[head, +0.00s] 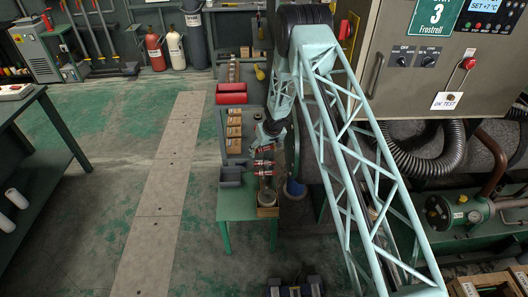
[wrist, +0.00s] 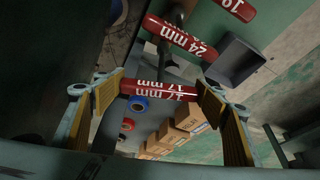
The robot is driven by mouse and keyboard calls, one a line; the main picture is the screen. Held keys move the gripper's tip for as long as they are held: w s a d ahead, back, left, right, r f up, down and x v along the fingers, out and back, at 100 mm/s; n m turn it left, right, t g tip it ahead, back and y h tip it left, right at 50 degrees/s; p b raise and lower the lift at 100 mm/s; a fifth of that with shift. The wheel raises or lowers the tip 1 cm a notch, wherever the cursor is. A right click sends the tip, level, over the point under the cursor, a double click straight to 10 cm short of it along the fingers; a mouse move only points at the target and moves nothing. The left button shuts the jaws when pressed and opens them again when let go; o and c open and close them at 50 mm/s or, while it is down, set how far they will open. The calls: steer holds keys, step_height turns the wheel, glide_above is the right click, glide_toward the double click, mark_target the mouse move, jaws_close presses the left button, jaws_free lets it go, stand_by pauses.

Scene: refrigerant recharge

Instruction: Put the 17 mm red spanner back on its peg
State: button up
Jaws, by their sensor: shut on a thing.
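The 17 mm red spanner (wrist: 160,90) shows its red handle with white lettering, upside down, in the wrist view. It lies crosswise between the yellow-padded fingers of my gripper (wrist: 160,93), which are shut on its two ends. The rest of this spanner is hidden, and its peg cannot be made out. Beyond it are a red 24 mm spanner (wrist: 180,37) and another red spanner (wrist: 238,8), partly cut off. In the head view, my gripper (head: 266,142) is small, over the green bench, just above several red spanners (head: 263,167).
A grey bin (wrist: 235,61) is near the spanners. A grey cabinet (head: 424,75) stands at right.

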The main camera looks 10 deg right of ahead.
steer(key=shift+f+b, duration=0.45)
steer(key=shift+f, duration=1.4)
stand_by(0.8)
steer(key=o, duration=1.2)
steer(key=shift+o, duration=0.2)
steer(key=shift+s, duration=0.1)
steer(key=a+v, duration=0.1)
steer(key=v, duration=1.1)
steer(key=shift+d, duration=0.45)
